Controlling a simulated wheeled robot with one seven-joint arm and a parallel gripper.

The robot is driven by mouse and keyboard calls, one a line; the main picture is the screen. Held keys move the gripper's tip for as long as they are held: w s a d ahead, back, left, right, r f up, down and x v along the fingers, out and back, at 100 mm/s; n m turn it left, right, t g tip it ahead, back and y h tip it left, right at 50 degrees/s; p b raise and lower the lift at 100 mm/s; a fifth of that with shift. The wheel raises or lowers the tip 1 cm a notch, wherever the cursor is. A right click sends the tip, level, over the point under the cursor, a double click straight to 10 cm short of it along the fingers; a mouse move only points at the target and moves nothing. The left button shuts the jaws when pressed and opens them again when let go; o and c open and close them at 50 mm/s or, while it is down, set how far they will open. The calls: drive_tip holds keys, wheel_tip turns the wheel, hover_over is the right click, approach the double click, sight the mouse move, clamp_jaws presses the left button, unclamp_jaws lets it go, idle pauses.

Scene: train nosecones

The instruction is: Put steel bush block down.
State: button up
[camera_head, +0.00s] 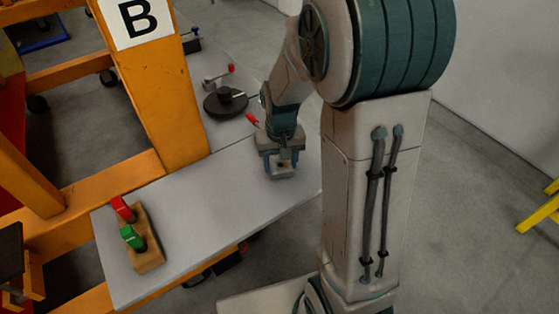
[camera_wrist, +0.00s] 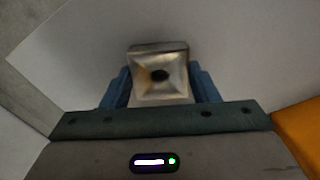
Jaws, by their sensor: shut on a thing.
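The steel bush block (camera_wrist: 160,75) is a square metal block with a dark round hole in its middle. In the wrist view it sits between the two blue fingers of my gripper (camera_wrist: 160,88), which are shut on it. In the head view my gripper (camera_head: 281,165) points down over the right part of the grey tabletop (camera_head: 200,205), with the block (camera_head: 283,172) at its fingertips. The block is low, at or just above the tabletop; I cannot tell whether it touches.
A wooden block (camera_head: 149,258) with a red and a green clamp stands at the table's left end. A dark round fixture (camera_head: 226,103) with a red-knobbed lever lies behind my gripper. An orange post (camera_head: 155,85) marked B rises at the back edge. The table's middle is clear.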

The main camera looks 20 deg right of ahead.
drive_tip(key=shift+f+b, duration=0.3)
drive_tip(key=shift+f, duration=0.2)
drive_tip(key=o, duration=1.3)
drive_tip(key=shift+o, duration=0.2)
